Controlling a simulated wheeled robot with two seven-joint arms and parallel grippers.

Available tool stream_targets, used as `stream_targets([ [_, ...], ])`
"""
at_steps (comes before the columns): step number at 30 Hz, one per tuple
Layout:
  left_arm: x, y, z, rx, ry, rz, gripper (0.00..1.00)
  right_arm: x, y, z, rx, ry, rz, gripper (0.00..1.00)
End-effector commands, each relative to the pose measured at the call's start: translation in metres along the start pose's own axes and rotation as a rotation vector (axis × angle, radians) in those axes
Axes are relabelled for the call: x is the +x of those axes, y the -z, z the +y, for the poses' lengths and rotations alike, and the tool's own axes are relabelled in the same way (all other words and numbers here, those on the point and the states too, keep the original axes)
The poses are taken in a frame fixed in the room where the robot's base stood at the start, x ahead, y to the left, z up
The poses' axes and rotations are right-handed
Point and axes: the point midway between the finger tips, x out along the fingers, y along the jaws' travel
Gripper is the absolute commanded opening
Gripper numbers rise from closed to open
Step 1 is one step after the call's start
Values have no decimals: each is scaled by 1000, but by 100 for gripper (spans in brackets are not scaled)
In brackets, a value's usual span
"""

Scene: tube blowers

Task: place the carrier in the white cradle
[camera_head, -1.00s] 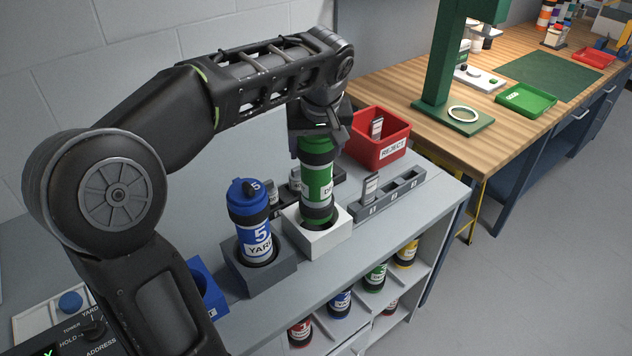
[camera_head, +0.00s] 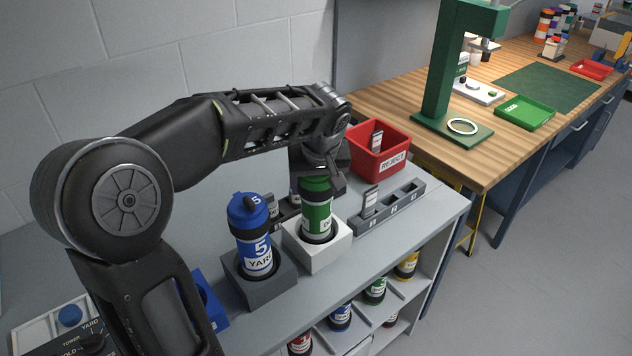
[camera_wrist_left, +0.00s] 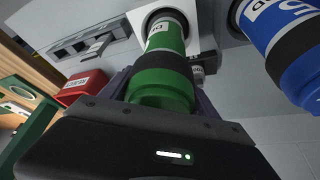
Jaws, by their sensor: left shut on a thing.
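The green carrier (camera_head: 317,212) stands upright with its lower part inside the white cradle (camera_head: 326,257). My left gripper (camera_head: 318,178) is above the cradle, shut on the carrier's upper end. In the left wrist view, the gripper (camera_wrist_left: 160,92) holds the green carrier (camera_wrist_left: 164,48), whose far end enters the opening of the white cradle (camera_wrist_left: 138,17). The carrier's bottom is hidden inside the cradle, so I cannot tell whether it rests on the floor of it. My right gripper is not in view.
A blue carrier (camera_head: 252,222) stands in a grey cradle (camera_head: 262,284) just left of the white one. A grey slotted rack (camera_head: 395,205) and a red reject bin (camera_head: 378,155) are to the right. Several carriers lie on the shelf below. A wooden bench (camera_head: 400,95) is beyond.

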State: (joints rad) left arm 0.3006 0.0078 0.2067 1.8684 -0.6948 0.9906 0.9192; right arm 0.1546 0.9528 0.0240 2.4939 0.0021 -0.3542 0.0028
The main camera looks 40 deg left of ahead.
Motion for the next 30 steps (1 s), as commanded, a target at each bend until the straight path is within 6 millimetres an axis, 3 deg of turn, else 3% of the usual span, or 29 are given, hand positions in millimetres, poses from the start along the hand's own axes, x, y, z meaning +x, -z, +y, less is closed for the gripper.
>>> stream_targets([
  [5,3,-1,0,0,-1,2,0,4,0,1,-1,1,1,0],
  [6,3,-1,0,0,0,0,72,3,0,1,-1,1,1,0],
  [14,2,-1,0,0,0,0,92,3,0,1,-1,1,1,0],
  [26,-4,1,0,0,-1,2,92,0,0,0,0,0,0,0],
  [30,-23,1,1,1,-3,4,92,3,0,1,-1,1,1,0],
])
